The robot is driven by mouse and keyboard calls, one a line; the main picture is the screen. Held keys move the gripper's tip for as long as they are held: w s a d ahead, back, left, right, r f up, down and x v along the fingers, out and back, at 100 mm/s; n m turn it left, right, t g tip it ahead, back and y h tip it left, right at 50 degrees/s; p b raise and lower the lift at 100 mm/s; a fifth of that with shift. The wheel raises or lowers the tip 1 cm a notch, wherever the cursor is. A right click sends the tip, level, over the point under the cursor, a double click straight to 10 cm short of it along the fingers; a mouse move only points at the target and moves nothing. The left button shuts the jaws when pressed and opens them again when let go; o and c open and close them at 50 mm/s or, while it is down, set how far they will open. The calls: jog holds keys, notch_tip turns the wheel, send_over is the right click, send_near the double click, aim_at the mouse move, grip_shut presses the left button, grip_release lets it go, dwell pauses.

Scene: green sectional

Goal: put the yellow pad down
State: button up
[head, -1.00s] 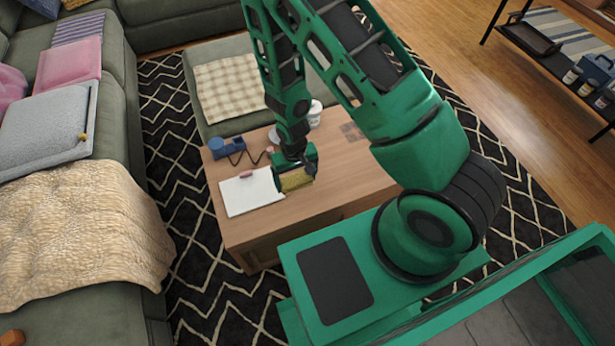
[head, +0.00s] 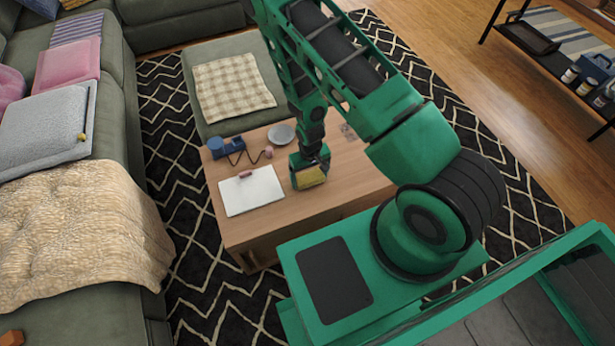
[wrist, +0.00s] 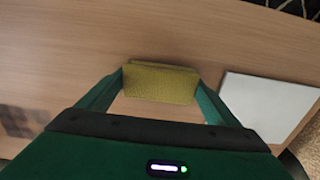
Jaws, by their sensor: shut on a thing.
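The yellow pad (head: 311,177) is held in my gripper (head: 309,170) over the wooden coffee table (head: 260,219). In the wrist view the pad (wrist: 160,83) sits between the two green fingers of my gripper (wrist: 160,84), one finger against each end. Bare wood shows around the pad in that view. I cannot tell whether the pad touches the tabletop or hangs just above it.
A white sheet or board (head: 252,191) lies on the table left of my gripper, with a pink item (head: 245,174) at its top edge. A blue object (head: 226,147) with a dark cord and a pale dish (head: 281,134) stand behind. The table's right side is mostly clear.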

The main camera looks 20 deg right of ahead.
jog(key=o, duration=0.9)
jog(key=shift+r, duration=0.1)
notch_tip(320, 180, up, 12)
notch_tip(320, 180, up, 14)
jog(key=m, duration=0.1)
send_over(309, 177)
jog(key=d, duration=0.7)
jog(key=s+d+r+m, duration=0.1)
jog(key=s+d+r, duration=0.15)
jog(key=r, duration=0.25)
jog(key=s+d+r+m, duration=0.1)
jog(key=s+d+r, duration=0.1)
jog(key=d+r, duration=0.3)
jog(key=s+d+r+m, duration=0.1)
jog(key=s+r, duration=0.4)
jog(key=s, duration=0.1)
jog(key=s+r+m, duration=0.1)
jog(key=s+r, duration=0.3)
jog(key=s, duration=0.2)
jog(key=s+d+r+m, duration=0.1)
jog(key=s+r, duration=0.4)
jog(key=s, duration=0.1)
jog(key=shift+s+d+r, duration=0.3)
jog(key=shift+s+r, duration=0.05)
